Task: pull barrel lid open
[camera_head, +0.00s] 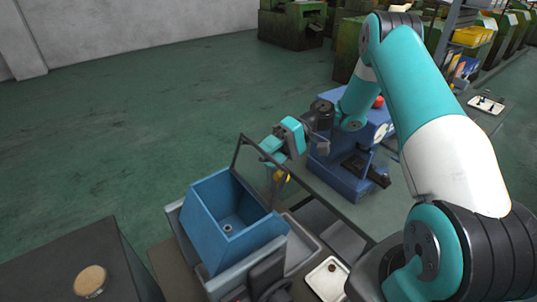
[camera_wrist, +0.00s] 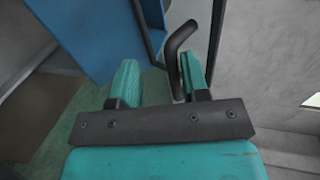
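The barrel is a blue box-shaped bin (camera_head: 208,201) in the lower middle of the head view; a cylindrical part shows inside. Its lid, a dark-framed see-through panel (camera_head: 238,152), stands raised and tilted at the bin's right rear edge. My gripper (camera_head: 277,141) is at the lid's upper right side. In the wrist view my gripper (camera_wrist: 160,62) has its two teal fingers apart. A dark bent handle (camera_wrist: 173,48) reaches between them, close to the right finger, with a clear gap to the left finger. The bin's blue wall (camera_wrist: 90,35) shows beyond.
A white tray (camera_head: 327,279) lies right of the bin. A dark block with a round wooden top (camera_head: 90,281) is at lower left. The green floor (camera_head: 130,120) at left is clear.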

